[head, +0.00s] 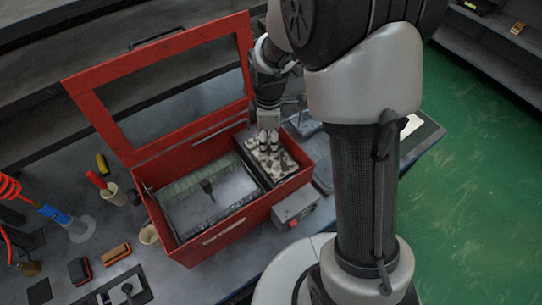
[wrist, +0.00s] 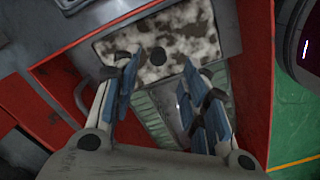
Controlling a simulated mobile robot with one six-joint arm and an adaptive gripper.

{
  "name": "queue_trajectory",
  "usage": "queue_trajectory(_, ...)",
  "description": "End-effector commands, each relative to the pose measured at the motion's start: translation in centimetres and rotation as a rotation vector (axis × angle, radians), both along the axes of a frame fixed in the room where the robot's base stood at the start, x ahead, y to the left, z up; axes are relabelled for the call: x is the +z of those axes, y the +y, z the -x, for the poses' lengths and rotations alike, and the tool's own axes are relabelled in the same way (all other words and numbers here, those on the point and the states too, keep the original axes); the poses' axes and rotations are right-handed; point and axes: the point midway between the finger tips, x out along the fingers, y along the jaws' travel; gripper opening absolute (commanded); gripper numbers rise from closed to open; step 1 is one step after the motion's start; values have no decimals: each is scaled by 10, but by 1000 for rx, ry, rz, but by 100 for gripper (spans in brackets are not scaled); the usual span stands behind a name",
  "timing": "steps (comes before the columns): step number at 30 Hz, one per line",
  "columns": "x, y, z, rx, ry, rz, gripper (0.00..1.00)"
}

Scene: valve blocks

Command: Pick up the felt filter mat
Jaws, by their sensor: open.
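The felt filter mat (head: 284,165) looks like a mottled white and brown rectangle in the right compartment of the open red box. It also shows in the wrist view (wrist: 200,45), flat, with a dark round spot (wrist: 157,56) on it. My gripper (head: 268,147) points down over the mat. In the wrist view my gripper (wrist: 162,78) has its blue-padded fingers apart, one to each side of the dark spot, with nothing between them. I cannot tell how far the fingertips are above the mat.
The red box (head: 222,244) has its framed lid (head: 150,50) raised at the back. Its left compartment holds a grey tray (head: 200,200). Cups, brushes and small blocks lie on the bench to the left. Green floor is at right.

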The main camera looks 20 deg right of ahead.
Motion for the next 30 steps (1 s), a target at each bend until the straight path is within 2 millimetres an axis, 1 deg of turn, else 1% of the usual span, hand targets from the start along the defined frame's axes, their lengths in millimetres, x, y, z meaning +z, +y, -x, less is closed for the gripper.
queue_trajectory(5, -14, -2, 0, -1, 1, 0, 41)
queue_trajectory(9, -36, -7, -1, -2, 2, 0, 41)
queue_trajectory(12, -49, -6, -1, -1, 2, 0, 41)
queue_trajectory(15, -53, -6, -2, -1, 1, 0, 41)
queue_trajectory(20, -52, -6, -2, 0, 0, 0, 41)
queue_trajectory(30, -52, -6, -2, 0, 0, 0, 19)
